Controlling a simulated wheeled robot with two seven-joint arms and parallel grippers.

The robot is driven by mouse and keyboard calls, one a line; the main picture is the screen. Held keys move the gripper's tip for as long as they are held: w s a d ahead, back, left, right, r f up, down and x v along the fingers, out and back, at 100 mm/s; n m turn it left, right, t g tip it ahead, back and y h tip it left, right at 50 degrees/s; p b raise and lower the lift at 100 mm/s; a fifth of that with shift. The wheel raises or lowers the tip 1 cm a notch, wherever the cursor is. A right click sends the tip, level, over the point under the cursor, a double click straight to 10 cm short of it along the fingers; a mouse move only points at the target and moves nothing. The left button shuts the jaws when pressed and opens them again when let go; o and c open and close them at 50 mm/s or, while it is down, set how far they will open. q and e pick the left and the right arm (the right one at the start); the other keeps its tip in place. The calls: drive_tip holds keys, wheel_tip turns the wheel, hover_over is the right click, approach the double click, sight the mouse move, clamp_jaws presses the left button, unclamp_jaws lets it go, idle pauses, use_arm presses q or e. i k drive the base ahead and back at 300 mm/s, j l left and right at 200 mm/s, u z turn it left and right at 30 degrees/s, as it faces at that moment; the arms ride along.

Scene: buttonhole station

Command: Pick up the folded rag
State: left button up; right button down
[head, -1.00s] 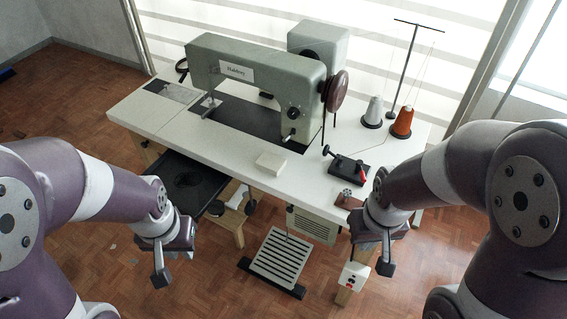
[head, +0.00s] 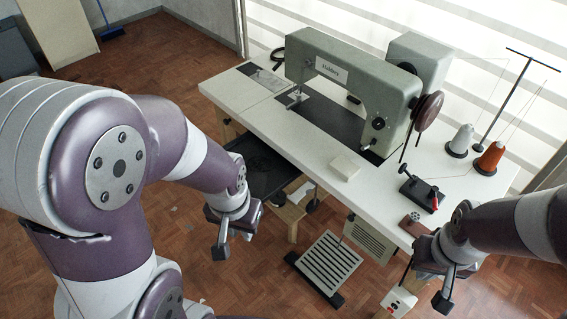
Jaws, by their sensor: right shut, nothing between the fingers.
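A small pale cream block-like piece (head: 345,167), which looks like the folded rag, lies flat on the white table near its front edge, in front of the sewing machine. A whitish piece (head: 300,191) also shows low under the table, partly hidden, and I cannot tell what it is. My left gripper (head: 234,244) hangs in front of the table, left of and nearer than the cream piece, touching nothing I can see; its opening is unclear. My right gripper (head: 444,290) is shut and empty, in front of the table's right part, apart from the cream piece.
The sewing machine (head: 350,85) stands behind the cream piece. A black device with a red part (head: 420,190), thread cones (head: 489,158) and a tall thread stand (head: 505,95) are to the right. A dark tray (head: 262,165) and a slatted pedal (head: 329,262) are below the table.

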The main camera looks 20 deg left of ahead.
sight(341, 165)
drive_tip(key=i+j+u, duration=0.3)
drive_tip(key=i+u, duration=0.3)
drive_tip(key=i, duration=0.25)
